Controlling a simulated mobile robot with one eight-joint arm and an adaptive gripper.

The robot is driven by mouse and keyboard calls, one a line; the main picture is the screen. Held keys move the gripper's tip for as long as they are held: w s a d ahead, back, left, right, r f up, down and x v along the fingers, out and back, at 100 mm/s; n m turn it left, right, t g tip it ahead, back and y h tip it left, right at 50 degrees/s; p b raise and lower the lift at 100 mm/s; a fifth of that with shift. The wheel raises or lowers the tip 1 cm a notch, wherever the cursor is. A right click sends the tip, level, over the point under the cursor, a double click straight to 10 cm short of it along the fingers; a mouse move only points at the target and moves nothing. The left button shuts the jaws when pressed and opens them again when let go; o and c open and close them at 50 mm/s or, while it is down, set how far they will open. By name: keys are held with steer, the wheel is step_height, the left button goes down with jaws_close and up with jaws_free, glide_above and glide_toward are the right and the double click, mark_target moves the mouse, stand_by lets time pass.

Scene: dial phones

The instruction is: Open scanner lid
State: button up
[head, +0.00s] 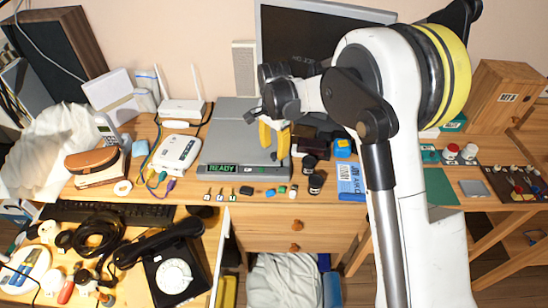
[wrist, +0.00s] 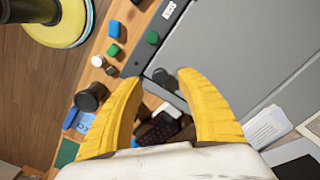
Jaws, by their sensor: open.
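The grey scanner (head: 231,125) sits on the desk, with a green READY display (head: 222,169) on its front. Its flat grey lid looks closed. In the wrist view its grey top (wrist: 235,60) fills the upper right. My gripper (head: 274,142) is over the scanner's right front part, yellow fingers pointing down. In the wrist view my gripper (wrist: 162,78) is open, and a small dark knob (wrist: 160,76) shows between the fingertips near the scanner's edge. I cannot tell whether the fingers touch it. My arm hides part of what lies behind it.
Dark jars (head: 315,184) and a blue booklet (head: 350,179) lie right of the scanner. A white router (head: 183,108) and a white box (head: 177,152) stand left. A monitor (head: 300,38) stands behind.

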steer(key=shift+f+b, duration=0.35)
steer(key=shift+f, duration=1)
jaws_close()
steer(key=shift+r, duration=0.1)
